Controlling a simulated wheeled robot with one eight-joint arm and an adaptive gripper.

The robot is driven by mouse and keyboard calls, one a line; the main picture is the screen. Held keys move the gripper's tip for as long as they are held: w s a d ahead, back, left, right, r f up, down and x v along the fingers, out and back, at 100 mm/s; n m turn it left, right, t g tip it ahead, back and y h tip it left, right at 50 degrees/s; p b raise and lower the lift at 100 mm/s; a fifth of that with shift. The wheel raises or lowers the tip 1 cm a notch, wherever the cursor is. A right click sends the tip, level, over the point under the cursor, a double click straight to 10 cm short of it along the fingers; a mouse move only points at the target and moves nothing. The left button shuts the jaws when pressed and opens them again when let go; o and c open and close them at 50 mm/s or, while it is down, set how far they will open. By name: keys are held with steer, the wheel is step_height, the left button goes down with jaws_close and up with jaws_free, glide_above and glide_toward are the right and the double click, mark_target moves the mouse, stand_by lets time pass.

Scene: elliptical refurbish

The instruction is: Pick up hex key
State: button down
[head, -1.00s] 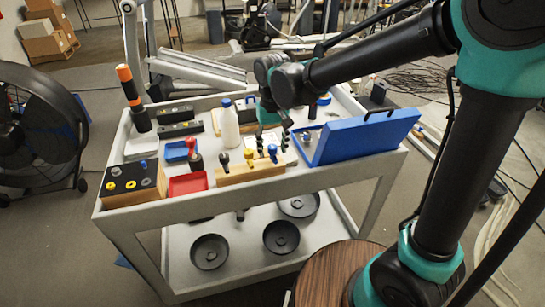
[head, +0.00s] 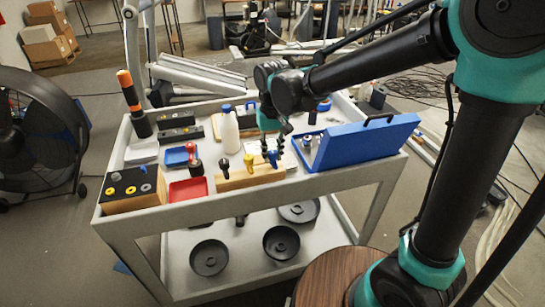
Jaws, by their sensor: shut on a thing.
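A light wooden block (head: 233,180) stands near the front of the grey cart's top and holds several upright keys with coloured handles. The hex key with the blue handle (head: 273,158) is at the block's right end. My gripper (head: 273,153) points down over that end, with its fingers shut on the blue-handled hex key. The key still stands at the block. Its shaft is too small to make out. A yellow-handled key (head: 249,161) and a black-handled key (head: 224,165) stand to the left.
An open blue case (head: 365,142) is close on the right of my gripper. A white bottle (head: 229,130), a red tray (head: 188,190), a blue tray (head: 178,156) and a block with rings (head: 134,188) stand to the left. A black fan (head: 35,140) is left of the cart.

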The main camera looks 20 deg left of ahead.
step_height(320, 180, up, 20)
stand_by(0.6)
steer(key=c, duration=1.9)
jaws_free()
jaws_close()
